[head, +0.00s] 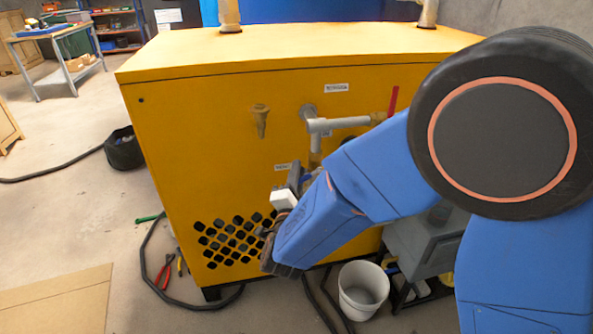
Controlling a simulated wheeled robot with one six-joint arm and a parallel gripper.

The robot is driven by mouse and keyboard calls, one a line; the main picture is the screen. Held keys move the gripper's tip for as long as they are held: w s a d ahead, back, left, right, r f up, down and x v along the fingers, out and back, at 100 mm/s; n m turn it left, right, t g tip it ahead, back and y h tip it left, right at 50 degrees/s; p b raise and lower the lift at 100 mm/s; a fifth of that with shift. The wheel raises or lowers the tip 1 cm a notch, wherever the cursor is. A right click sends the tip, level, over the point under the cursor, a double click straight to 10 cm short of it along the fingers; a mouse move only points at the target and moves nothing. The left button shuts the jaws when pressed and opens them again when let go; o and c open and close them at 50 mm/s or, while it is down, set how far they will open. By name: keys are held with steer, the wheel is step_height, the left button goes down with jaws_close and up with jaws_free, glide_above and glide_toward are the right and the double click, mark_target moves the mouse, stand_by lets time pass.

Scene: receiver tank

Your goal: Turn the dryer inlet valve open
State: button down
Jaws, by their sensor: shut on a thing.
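The yellow dryer cabinet (190,130) stands in front of me with grey piping (345,122) on its front. A brass pipe runs down from the tee towards my gripper (300,178). My gripper is at the lower end of this pipe, close to the panel and beside a small white label (283,167) whose text I cannot read. It is shut on what looks like the dryer inlet valve's handle, mostly hidden by the jaws and my wrist. I cannot tell the handle's angle. A separate valve with an upright red handle (393,101) sits at the right end of the pipe.
A small brass drain fitting (261,119) is left of the pipes. A white bucket (362,290) and a grey machine (425,245) stand below my arm. Black hoses, red pliers (164,271) and a green tool (149,218) lie on the floor. Floor at left is partly clear.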

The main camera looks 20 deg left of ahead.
steer(key=shift+d+f+n, duration=0.1)
steer(key=shift+f+n, duration=0.15)
steer(key=shift+n, duration=0.15)
steer(key=c, duration=1.7)
jaws_free()
steer(key=shift+c, duration=0.2)
steer(key=v, duration=1.7)
steer(key=shift+d+f, duration=0.15)
steer(key=shift+f, duration=0.1)
steer(key=shift+s, duration=0.1)
